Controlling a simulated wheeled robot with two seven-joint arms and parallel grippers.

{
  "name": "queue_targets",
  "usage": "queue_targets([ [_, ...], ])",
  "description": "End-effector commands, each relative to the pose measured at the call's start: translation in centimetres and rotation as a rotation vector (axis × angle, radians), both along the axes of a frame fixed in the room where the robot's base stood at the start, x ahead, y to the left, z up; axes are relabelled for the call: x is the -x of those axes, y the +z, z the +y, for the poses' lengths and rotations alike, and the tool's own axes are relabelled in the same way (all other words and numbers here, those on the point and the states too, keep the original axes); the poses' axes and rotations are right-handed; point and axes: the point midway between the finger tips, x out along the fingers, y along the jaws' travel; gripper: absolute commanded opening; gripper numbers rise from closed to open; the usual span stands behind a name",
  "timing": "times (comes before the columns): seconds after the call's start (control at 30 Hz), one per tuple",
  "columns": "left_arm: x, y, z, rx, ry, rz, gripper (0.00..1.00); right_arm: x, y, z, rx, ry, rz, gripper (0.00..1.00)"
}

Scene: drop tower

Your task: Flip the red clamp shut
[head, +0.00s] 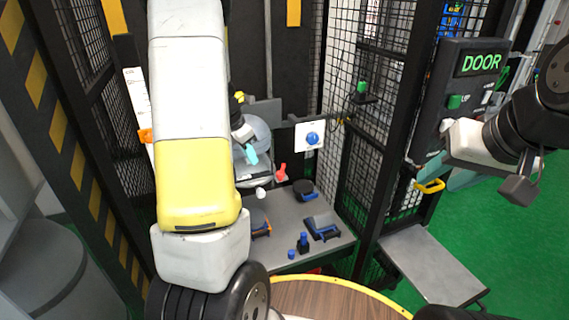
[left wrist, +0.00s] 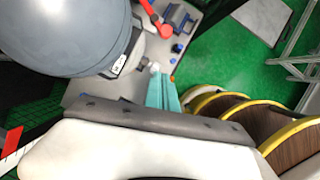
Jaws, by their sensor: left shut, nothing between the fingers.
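The red clamp (head: 281,173) stands at the right side of a grey rounded vessel (head: 262,132), its handle sticking up. In the left wrist view the red clamp (left wrist: 154,17) shows near the top, beside the vessel (left wrist: 68,35). My left gripper (head: 251,156) is shut and empty, its teal fingers in front of the vessel, left of the clamp and apart from it. The teal fingers also show in the left wrist view (left wrist: 162,92). My right gripper (head: 462,176) is near the door panel; its fingers are too unclear to judge.
A grey table (head: 285,227) holds blue and black parts (head: 322,227). A white plate with a blue knob (head: 312,138) is behind. A round wooden top (head: 335,300) is in front. Mesh fencing and the DOOR panel (head: 470,90) stand right.

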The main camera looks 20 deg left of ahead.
Motion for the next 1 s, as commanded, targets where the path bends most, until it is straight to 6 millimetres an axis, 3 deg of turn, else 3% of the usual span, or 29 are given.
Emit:
queue_targets([
  [0.47, -0.2, -0.7, 0.0, 0.003, 0.011, 0.005, 0.0, 0.0, 0.0, 0.0, 0.0, 0.0, 0.0, 0.4],
  [0.93, -2.6, -9.3, -1.8, 0.004, 0.011, 0.008, 0.0, 0.0, 0.0, 0.0, 0.0, 0.0, 0.0, 0.4],
  [1.0, -3.5, -9.7, -2.5, 0.002, 0.006, 0.004, 0.0, 0.0, 0.0, 0.0, 0.0, 0.0, 0.0, 0.4],
])
